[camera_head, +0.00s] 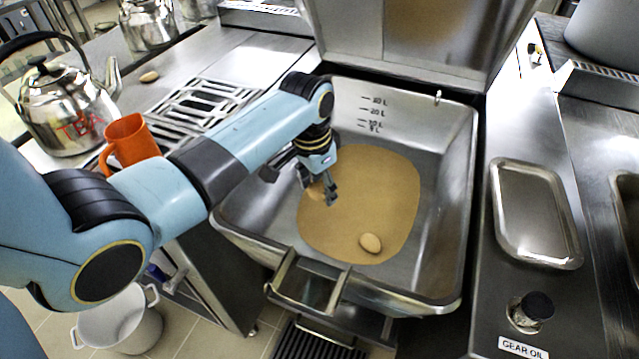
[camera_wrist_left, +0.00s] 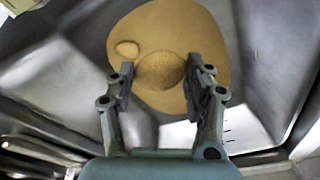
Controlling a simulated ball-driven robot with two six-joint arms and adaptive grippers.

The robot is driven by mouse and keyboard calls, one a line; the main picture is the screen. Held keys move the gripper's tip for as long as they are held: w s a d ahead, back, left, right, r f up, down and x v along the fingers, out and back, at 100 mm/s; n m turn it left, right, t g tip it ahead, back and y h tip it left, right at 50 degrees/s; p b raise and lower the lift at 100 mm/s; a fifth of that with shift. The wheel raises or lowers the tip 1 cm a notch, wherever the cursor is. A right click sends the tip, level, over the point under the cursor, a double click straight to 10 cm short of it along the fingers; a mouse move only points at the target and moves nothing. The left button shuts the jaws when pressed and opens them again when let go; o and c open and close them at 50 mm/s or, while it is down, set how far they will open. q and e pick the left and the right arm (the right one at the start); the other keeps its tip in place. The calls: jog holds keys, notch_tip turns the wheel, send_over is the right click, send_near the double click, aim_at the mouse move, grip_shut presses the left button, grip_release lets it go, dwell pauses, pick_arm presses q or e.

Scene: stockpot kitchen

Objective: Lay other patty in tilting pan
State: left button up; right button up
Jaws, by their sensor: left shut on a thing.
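The tilting pan (camera_head: 452,160) is open, with a flat tan layer (camera_head: 395,190) on its floor. One small tan patty (camera_head: 370,243) lies on that layer near the front; it also shows in the left wrist view (camera_wrist_left: 127,48). My left gripper (camera_head: 331,196) is inside the pan, above the left part of the tan layer. It is shut on another patty (camera_wrist_left: 160,71), which sits between its fingers in the left wrist view. In the head view that patty (camera_head: 316,190) is partly hidden by the gripper. My right gripper is not in view.
An orange mug (camera_head: 130,140) and a steel kettle (camera_head: 66,108) stand on the left counter. A small tan piece (camera_head: 149,76) lies behind them. The raised lid (camera_head: 415,30) is behind.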

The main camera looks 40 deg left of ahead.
pick_arm(q)
notch_tip(320, 180, down, 17)
jog(key=b, duration=1)
jog(key=shift+r, duration=0.1)
jog(key=shift+f+b, duration=0.65)
jog(key=shift+f, duration=0.05)
jog(key=o, duration=1.2)
notch_tip(320, 180, up, 12)
jog(key=s, duration=0.1)
jog(key=shift+s+a, duration=0.2)
jog(key=shift+a, duration=0.05)
